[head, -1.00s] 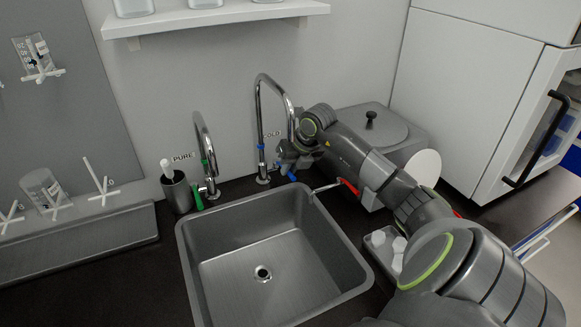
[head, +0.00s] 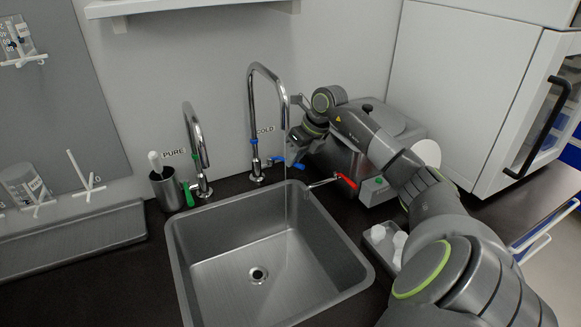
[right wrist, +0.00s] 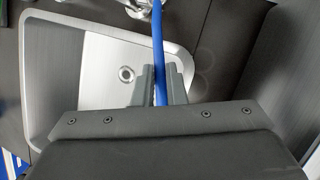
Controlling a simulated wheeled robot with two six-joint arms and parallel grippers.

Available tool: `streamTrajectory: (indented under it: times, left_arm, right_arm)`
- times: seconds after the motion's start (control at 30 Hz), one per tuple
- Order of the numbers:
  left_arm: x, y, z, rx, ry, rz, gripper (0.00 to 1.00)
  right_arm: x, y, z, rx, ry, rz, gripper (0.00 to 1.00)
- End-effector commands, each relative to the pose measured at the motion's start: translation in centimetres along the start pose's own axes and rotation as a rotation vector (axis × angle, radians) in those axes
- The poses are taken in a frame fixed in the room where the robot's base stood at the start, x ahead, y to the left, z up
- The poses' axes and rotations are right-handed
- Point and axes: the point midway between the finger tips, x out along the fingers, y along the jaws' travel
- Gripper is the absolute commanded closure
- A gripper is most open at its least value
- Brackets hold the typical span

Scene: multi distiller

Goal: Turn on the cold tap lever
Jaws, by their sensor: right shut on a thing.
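The cold tap (head: 254,110) is a chrome gooseneck with a blue collar, standing behind the sink beside the COLD label. Its blue lever (head: 281,159) sticks out to the right at the tap's base. My right gripper (head: 300,152) is at the lever; in the right wrist view the gripper (right wrist: 160,88) is shut on the blue lever (right wrist: 158,40), which runs between its fingers. A thin pale line, apparently water, falls from the spout into the sink (head: 210,270). My left gripper is not in view.
The PURE tap (head: 196,140) with green parts and a dark cup (head: 168,188) stand left of the cold tap. A grey distiller (head: 345,165) with a red lever (head: 347,181) is close to my right arm. A small tray (head: 378,245) lies right of the sink.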

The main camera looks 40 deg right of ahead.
Motion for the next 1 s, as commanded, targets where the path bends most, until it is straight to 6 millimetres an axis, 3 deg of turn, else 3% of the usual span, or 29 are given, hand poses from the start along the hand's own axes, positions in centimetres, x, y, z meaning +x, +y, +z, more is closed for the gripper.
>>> streamTrajectory:
  times: [0.43, 0.47, 0.6, 1.0]
  left_arm:
    - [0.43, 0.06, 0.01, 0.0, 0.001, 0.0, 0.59]
    - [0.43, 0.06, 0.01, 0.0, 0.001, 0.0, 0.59]
    - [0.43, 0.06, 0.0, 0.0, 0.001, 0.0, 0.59]
    - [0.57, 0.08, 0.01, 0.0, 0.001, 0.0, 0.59]
  right_arm:
    - [-0.13, -0.36, 0.09, -0.038, 0.005, 0.016, 1.0]
    - [-0.13, -0.36, 0.09, -0.038, 0.005, 0.016, 0.86]
    - [-0.12, -0.36, 0.08, -0.038, 0.005, 0.016, 0.68]
    - [-0.81, -0.47, 0.08, -0.038, 0.005, 0.013, 0.67]
